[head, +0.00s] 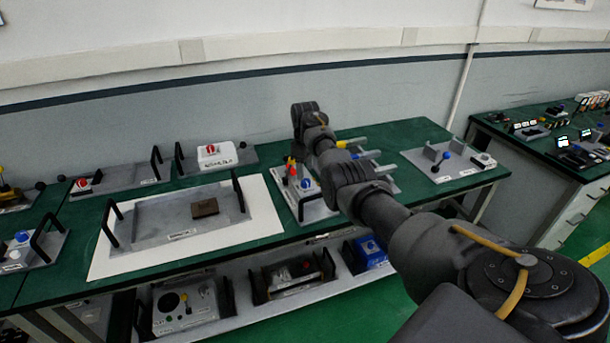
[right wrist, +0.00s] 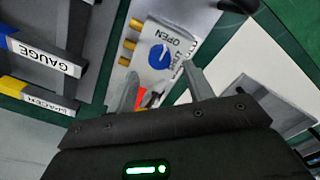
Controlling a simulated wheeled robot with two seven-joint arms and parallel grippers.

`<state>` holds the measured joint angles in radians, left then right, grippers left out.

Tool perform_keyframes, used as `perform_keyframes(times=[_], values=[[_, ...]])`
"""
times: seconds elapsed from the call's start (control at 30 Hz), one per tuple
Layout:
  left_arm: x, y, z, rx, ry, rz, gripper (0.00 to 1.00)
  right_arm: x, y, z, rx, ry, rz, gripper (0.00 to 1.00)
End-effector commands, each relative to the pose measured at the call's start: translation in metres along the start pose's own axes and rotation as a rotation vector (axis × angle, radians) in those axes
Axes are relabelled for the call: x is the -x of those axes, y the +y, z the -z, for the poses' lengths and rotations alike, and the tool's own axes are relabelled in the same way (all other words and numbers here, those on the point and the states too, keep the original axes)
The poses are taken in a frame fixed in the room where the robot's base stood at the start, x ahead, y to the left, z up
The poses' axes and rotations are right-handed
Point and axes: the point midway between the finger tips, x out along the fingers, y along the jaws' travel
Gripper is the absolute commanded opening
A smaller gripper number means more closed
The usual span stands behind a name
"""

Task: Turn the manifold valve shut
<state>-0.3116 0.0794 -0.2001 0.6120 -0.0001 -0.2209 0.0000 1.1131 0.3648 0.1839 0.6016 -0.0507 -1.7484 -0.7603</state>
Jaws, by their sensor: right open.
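The manifold is a white panel in the right wrist view (right wrist: 182,48), with a round blue valve knob (right wrist: 159,56) that carries a white pointer mark. The word OPEN is printed beside the knob; a second label is partly covered by a finger. Brass fittings (right wrist: 130,44) line one edge, and a red part (right wrist: 141,97) shows between the fingers. My right gripper (right wrist: 160,72) is open and empty, its fingers on either side of the knob in the picture; contact cannot be told. In the head view the blue knob (head: 306,183) shows left of my right arm. My left gripper is not in view.
Trays labelled GAUGE (right wrist: 40,55) and SPACER (right wrist: 38,94) lie beside the manifold. A grey tray (head: 160,222) with black handles and a brown block (head: 205,208) stands on a white mat left of it. Other devices crowd the bench and the shelf below.

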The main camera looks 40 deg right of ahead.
Motion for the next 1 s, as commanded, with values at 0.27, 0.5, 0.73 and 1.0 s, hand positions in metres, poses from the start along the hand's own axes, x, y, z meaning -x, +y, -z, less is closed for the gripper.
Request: perform_keyframes(times=[0.27,0.5,0.73,1.0], values=[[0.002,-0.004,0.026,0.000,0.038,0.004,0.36,-0.036,0.000,0.000,-0.001,-0.001,0.000,0.52],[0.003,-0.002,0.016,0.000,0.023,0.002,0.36,-0.043,0.001,0.000,-0.001,0.000,-0.002,0.52],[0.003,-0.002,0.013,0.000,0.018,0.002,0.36,-0.042,0.001,0.000,-0.001,0.000,-0.002,0.42],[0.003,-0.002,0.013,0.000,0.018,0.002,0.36,-0.042,0.001,0.000,-0.001,0.001,-0.002,0.07]])
